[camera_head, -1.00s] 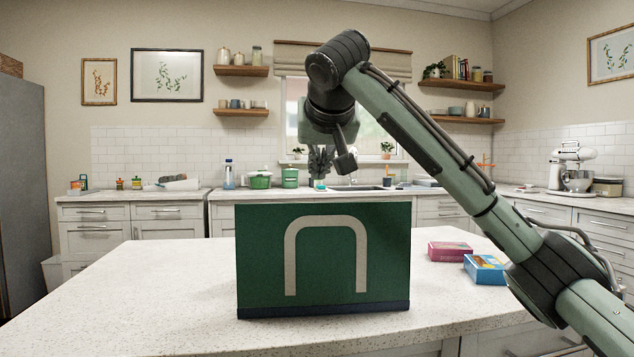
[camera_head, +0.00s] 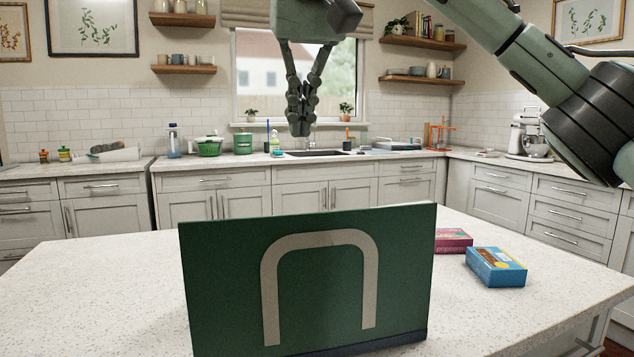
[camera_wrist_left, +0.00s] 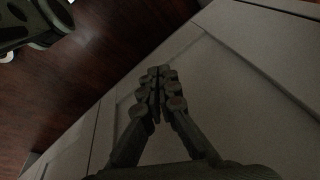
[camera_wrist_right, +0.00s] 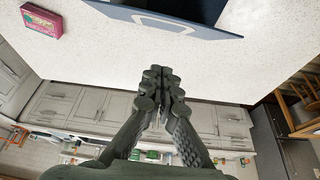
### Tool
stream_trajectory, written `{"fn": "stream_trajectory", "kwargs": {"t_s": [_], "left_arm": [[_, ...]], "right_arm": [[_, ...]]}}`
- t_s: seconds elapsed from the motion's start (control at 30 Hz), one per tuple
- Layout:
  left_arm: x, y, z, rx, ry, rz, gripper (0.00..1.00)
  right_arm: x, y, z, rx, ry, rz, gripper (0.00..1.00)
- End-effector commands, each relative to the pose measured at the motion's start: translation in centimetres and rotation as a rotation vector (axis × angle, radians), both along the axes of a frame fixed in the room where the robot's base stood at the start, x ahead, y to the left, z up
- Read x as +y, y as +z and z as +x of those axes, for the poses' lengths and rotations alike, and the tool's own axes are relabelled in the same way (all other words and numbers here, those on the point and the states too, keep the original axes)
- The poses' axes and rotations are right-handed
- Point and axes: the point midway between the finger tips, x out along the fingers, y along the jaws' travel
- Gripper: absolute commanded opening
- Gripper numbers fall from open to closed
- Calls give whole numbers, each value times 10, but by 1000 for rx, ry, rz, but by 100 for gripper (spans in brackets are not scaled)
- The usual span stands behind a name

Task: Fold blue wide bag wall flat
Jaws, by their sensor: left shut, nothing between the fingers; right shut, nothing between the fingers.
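The bag (camera_head: 305,280) stands upright on the counter in the head view. Its near wall is green with a beige arch-shaped handle and a dark blue strip along the bottom. In the right wrist view, a dark blue edge of the bag (camera_wrist_right: 190,22) with a pale strap shows at the top. My right gripper (camera_head: 299,132) is shut and empty, pointing down above and behind the bag, apart from it. It also shows in the right wrist view (camera_wrist_right: 160,78). My left gripper (camera_wrist_left: 157,75) is shut and empty in front of a pale cabinet panel.
A pink box (camera_head: 453,240) and a blue box (camera_head: 496,267) lie on the counter (camera_head: 90,290) right of the bag. The counter left of the bag is clear. Behind are back cabinets (camera_head: 320,195) with a green pot (camera_head: 209,146) and a mixer (camera_head: 530,137).

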Motion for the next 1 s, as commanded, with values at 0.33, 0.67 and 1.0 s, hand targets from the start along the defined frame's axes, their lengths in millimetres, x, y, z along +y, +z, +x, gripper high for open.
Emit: {"fn": "stream_trajectory", "kwargs": {"t_s": [0.33, 0.67, 1.0], "left_arm": [[-1, 1, 1, -2, 2, -3, 0], [-1, 2, 1, -3, 3, -3, 0], [0, -5, -5, 9, 0, 0, 0]], "right_arm": [[5, -41, 14, 11, 4, -1, 0], [7, -98, 30, 5, 5, -2, 0], [2, -115, 6, 5, 2, -1, 0]]}}
